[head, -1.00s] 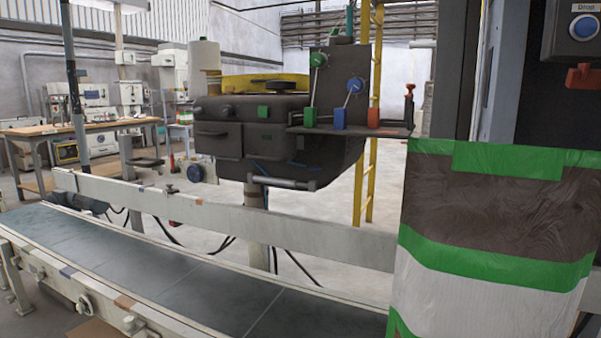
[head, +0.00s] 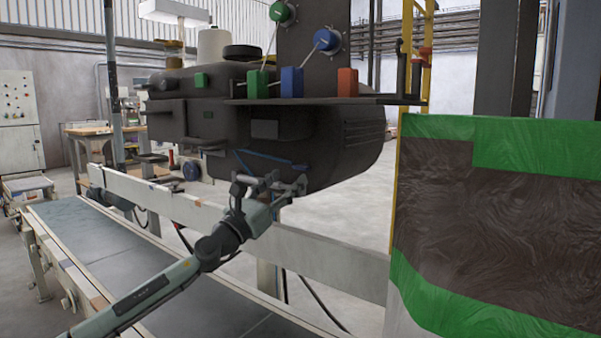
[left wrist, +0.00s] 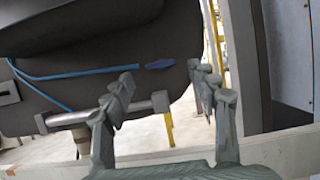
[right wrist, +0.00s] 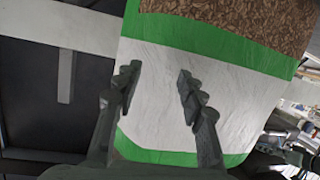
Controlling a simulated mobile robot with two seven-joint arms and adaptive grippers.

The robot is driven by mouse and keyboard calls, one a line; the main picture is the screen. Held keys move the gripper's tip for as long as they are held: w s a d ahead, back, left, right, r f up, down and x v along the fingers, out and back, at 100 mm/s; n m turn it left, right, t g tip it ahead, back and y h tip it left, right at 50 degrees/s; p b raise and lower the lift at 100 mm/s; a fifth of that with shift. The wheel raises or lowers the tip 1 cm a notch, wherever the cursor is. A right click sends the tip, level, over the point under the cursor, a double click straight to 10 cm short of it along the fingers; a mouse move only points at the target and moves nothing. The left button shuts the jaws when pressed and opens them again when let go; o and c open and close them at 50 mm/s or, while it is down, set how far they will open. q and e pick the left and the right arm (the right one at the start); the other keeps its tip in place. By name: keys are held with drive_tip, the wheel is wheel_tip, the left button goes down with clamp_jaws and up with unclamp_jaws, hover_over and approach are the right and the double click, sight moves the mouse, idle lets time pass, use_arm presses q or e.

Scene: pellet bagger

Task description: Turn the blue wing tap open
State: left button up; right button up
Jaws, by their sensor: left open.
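A small flat blue piece, which looks like the wing tap (left wrist: 160,64), sits on the dark underside of the machine in the left wrist view. In the head view, blue shows on the lower hull (head: 300,167), but tap and line are hard to tell apart there. My left gripper (head: 288,181) is open and empty just below it; in the left wrist view the tap appears between and beyond the fingertips, apart from them. My right gripper (right wrist: 158,72) is open and empty, facing a bag.
The dark machine (head: 350,150) has a shelf (head: 325,100) with green, blue (head: 291,82) and red blocks, and round green and blue (head: 326,40) lever knobs above. A pale rail (head: 340,262) and conveyor (head: 130,260) run below. A large green-banded bag (head: 490,210) blocks the right.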

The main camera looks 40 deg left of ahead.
sight(303, 167)
use_arm(q)
drive_tip(key=shift+x, duration=2.5)
use_arm(e)
drive_tip(key=shift+s+d+f+g, duration=0.15)
drive_tip(key=shift+d+f+g, duration=0.4)
drive_tip(key=shift+f, duration=0.35)
use_arm(q)
drive_tip(key=c, duration=1.2)
